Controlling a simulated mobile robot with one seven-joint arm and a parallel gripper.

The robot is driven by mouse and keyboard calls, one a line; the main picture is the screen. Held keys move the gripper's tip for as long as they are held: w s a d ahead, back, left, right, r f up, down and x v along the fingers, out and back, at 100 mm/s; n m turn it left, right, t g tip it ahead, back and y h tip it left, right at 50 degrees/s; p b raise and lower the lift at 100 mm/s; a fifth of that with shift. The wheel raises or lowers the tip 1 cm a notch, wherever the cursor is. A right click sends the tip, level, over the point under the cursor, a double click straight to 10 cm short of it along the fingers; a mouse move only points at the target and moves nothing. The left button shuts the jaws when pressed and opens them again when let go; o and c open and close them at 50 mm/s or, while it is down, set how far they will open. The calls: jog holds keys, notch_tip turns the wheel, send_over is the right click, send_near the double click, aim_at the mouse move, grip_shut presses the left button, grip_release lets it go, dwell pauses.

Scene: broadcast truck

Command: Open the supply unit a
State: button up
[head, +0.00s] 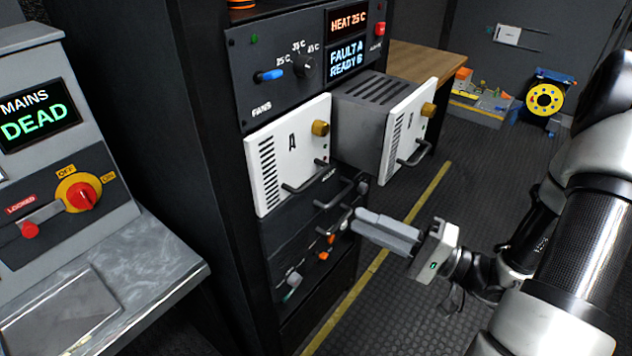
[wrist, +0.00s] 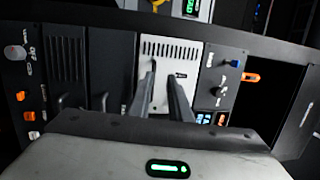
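Supply unit A (head: 287,155) has a white front with vent slots, a black A, a brass knob (head: 320,128) and a dark bar handle (head: 305,180). It sits at the left of the rack bay. Its front also shows ahead of my gripper in the wrist view (wrist: 174,50). My gripper (head: 358,222) is to the lower right of the unit in the head view, pointing at the rack. In the wrist view its two fingers (wrist: 163,75) are apart in front of the white panel, with no object visibly held. Finger contact with the handle cannot be told.
A second white-fronted unit (head: 405,135) juts out to the right; its label is hard to read. The fan panel (head: 300,70) above shows FAULT A, READY B. A mains console (head: 75,190) reading DEAD stands left.

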notch_tip(320, 180, down, 2)
jog(key=w+d+m+t+h, duration=0.1)
jog(key=w+d+m+t, duration=0.1)
jog(key=d+t, duration=0.1)
send_near(314, 177)
jog(key=shift+t, duration=0.3)
jog(key=x, duration=0.6)
jog(key=f+x, duration=0.1)
jog(key=x, duration=0.3)
jog(key=shift+a, duration=0.1)
jog(key=shift+c, duration=0.5)
grip_shut()
